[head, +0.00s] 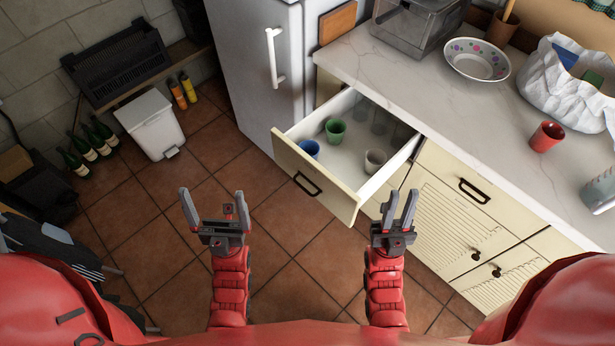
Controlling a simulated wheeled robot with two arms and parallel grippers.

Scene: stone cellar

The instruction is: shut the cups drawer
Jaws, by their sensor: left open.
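The cups drawer (284,150) is pulled out from the cream cabinet under the counter. Its front panel with a dark handle (307,183) faces me. Inside are a blue cup (309,149), a green cup (336,130), a grey-beige cup (375,161) and faint clear glasses (381,120) toward the back. My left gripper (212,200) is open and empty, left of the drawer front and apart from it. My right gripper (402,200) is near the drawer front's right end, its fingers apart with nothing seen between them; I see no clear contact.
The fridge (250,70) stands left of the drawer. The counter (440,95) holds a dotted bowl (477,59), a red cup (546,137) and a white bag (565,90). A white bin (150,125) and bottles (83,147) stand at left. The tiled floor before the drawer is clear.

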